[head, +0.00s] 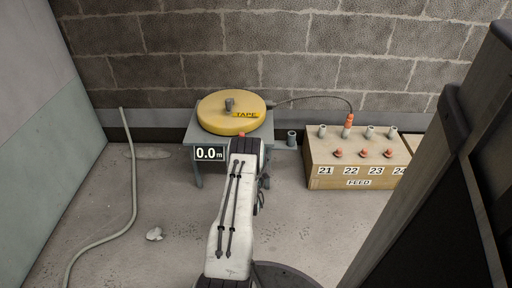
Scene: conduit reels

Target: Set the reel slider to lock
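The yellow tape reel (222,112) lies flat on a small grey stand (198,132) against the back wall. It has a grey knob (229,103) on top and a TAPE label. A display (209,153) on the stand's front reads 0.0 m. A small red piece (242,135) shows just above the top of my white arm; I cannot tell whether it is the slider. No lock marking is readable. My arm covers the stand's front right. Dark parts, perhaps of my gripper (260,202), show just right of the arm, mostly hidden; its fingers cannot be made out.
A cardboard-coloured FEED box (357,184) stands right, with grey tubes and orange pieces on top. A dark cable runs from the reel to an orange-tipped tube (348,122). A grey pipe (291,139) stands between. A dark panel (440,170) blocks the right.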

